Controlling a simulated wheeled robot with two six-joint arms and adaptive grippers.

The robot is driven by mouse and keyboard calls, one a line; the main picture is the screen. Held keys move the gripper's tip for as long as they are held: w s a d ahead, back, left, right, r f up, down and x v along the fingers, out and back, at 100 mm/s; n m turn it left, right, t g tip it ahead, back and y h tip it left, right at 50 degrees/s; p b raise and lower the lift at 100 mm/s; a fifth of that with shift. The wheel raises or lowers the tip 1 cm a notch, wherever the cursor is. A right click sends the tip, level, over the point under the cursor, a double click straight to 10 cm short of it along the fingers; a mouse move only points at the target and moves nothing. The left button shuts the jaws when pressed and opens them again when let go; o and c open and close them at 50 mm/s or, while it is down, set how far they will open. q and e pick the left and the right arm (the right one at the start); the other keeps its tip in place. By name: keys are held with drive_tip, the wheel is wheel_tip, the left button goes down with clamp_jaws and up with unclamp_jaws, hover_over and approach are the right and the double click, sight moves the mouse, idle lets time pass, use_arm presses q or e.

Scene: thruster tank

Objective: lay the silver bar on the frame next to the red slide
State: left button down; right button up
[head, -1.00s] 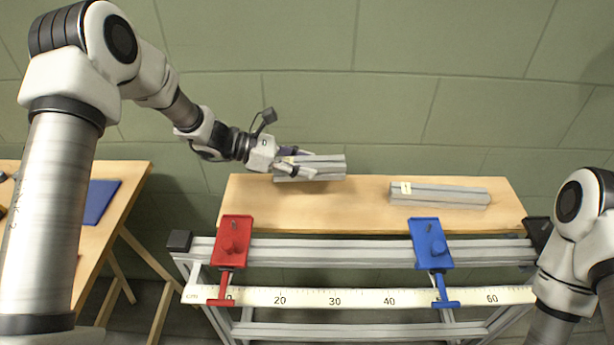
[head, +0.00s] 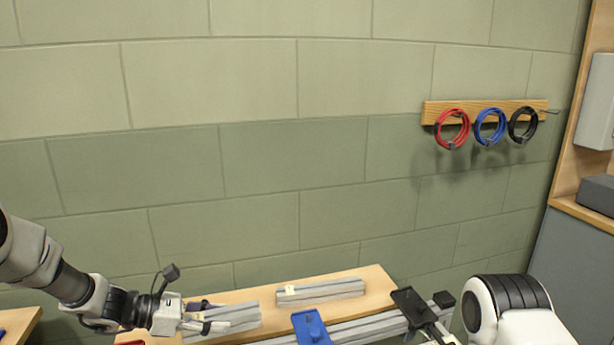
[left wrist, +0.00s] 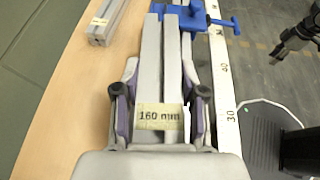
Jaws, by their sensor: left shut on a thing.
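My left gripper (head: 208,321) is shut on a grooved silver bar (head: 236,316), which covers part of the wooden shelf. In the left wrist view the bar (left wrist: 172,70) lies between the two fingers and carries a "160 mm" label. The red slide (head: 130,343) barely shows at the bottom edge of the head view. The blue slide (head: 311,328) is on the metal frame (head: 368,328), right of the held bar. My right gripper (left wrist: 296,38) shows dark at the upper right of the left wrist view; its opening is unclear.
A second silver bar (head: 320,291) with a label lies on the wooden shelf (head: 374,277) behind the frame. A black slide-like part (head: 412,304) is at the frame's right end. A white scale (left wrist: 222,70) runs along the front. Coloured rings hang on the wall.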

sight(200, 337)
use_arm(q)
drive_tip(key=shift+n+t+y, duration=0.3)
drive_tip(key=shift+n+t, duration=0.6)
drive_tip(key=s+p, duration=0.1)
drive_tip(key=s+a, duration=0.1)
drive_tip(key=s+a+f+p, duration=0.1)
drive_tip(key=s, duration=0.1)
drive_tip(key=shift+a+p, duration=0.1)
drive_tip(key=shift+p, duration=0.25)
drive_tip(key=s, duration=0.3)
drive_tip(key=s+f+n+t+y+p, duration=0.1)
drive_tip(key=s, duration=0.2)
drive_tip(key=s+f+n+p, duration=0.1)
drive_tip(key=s, duration=0.2)
drive_tip(key=shift+s+d+f+t, duration=0.1)
drive_tip(key=shift+d+f+t, duration=0.05)
drive_tip(key=shift+d+t, duration=0.2)
drive_tip(key=shift+s+a+f, duration=0.1)
drive_tip(key=shift+s+f, duration=0.1)
drive_tip(key=shift+s, duration=0.05)
drive_tip(key=shift+m, duration=0.3)
drive_tip(key=shift+w, duration=0.1)
